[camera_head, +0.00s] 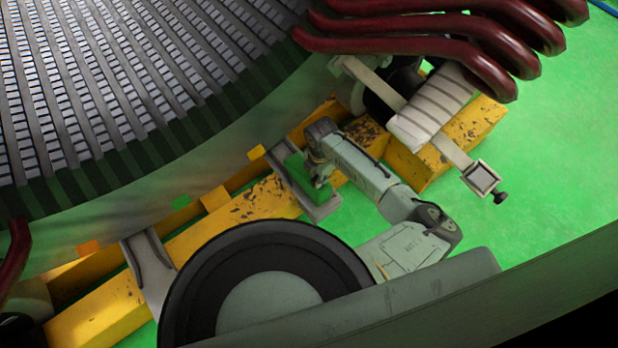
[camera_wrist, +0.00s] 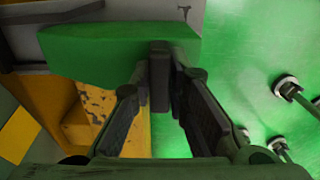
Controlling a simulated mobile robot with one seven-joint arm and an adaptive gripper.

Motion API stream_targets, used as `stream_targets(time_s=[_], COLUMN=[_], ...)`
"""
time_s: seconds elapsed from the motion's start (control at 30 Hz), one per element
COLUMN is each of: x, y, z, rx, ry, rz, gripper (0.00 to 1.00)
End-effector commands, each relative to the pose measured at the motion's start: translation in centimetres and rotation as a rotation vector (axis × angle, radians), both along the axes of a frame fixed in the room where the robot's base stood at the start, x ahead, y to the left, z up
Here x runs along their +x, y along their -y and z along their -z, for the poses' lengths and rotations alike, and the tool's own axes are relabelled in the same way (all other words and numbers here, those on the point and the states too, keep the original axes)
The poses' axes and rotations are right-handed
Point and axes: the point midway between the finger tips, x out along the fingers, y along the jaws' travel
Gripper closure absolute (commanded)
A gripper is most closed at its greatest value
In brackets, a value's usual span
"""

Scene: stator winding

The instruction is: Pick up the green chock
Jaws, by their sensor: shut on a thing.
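The green chock (camera_head: 297,170) is a long green block over a grey bracket at the edge of the yellow beam, in the middle of the head view. My gripper (camera_head: 318,178) is at its right side and hides part of it. In the wrist view the chock (camera_wrist: 90,48) runs across the top left, and my gripper's fingers (camera_wrist: 163,75) are close together at its right part. The gripper is shut on the chock. The exact contact is partly hidden by the fingers, and I cannot tell whether the chock is clear of the bracket.
The large slotted stator (camera_head: 110,90) fills the upper left. Dark red curved tubes (camera_head: 440,45) hang at the upper right. The yellow beam (camera_head: 240,225) runs beneath the stator. A grey bracket (camera_head: 320,209) lies under the chock. Green floor (camera_head: 560,150) is open at the right.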

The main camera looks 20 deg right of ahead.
Motion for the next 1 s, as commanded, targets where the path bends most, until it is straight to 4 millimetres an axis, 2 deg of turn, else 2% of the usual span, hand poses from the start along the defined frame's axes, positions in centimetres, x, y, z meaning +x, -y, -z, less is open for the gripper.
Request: stream_targets(time_s=[0.17, 0.73, 1.0], x=[0.0, 0.1, 0.1], y=[0.0, 0.0, 0.0], z=[0.0, -0.2, -1.7], rx=[0.000, 0.000, 0.001], ry=[0.000, 0.002, 0.002], rz=[0.000, 0.000, -0.001], gripper=[1.00, 1.00, 1.00])
